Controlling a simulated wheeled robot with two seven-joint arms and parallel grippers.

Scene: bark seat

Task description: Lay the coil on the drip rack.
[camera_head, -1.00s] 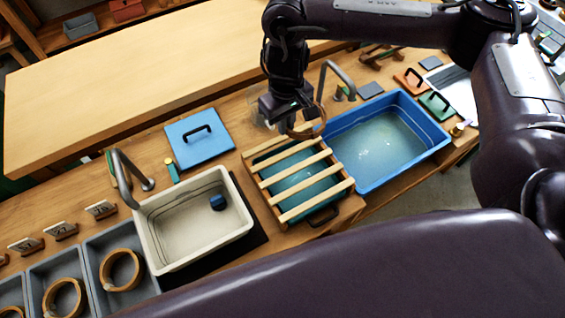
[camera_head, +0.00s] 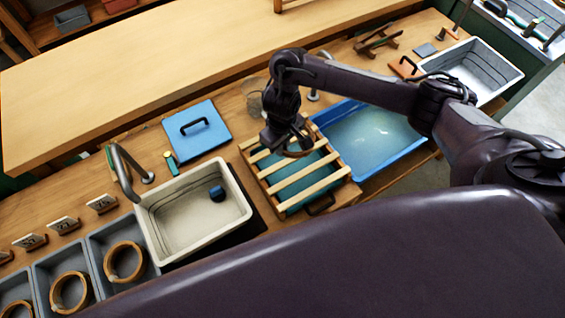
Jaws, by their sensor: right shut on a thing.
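The coil (camera_head: 299,155), a thin brown ring, hangs in my right gripper (camera_head: 288,142), which is shut on it. The gripper and arm hide part of the coil. It is over the far right part of the drip rack (camera_head: 314,191), a frame of pale wooden slats over a teal tray. I cannot tell whether the coil touches the slats. The near slats are bare. My left gripper is not in view.
A cream basin (camera_head: 163,246) stands left of the rack, a blue basin (camera_head: 412,152) right of it. Grey bins (camera_head: 95,248) at lower left hold similar rings. My dark arm fills the foreground.

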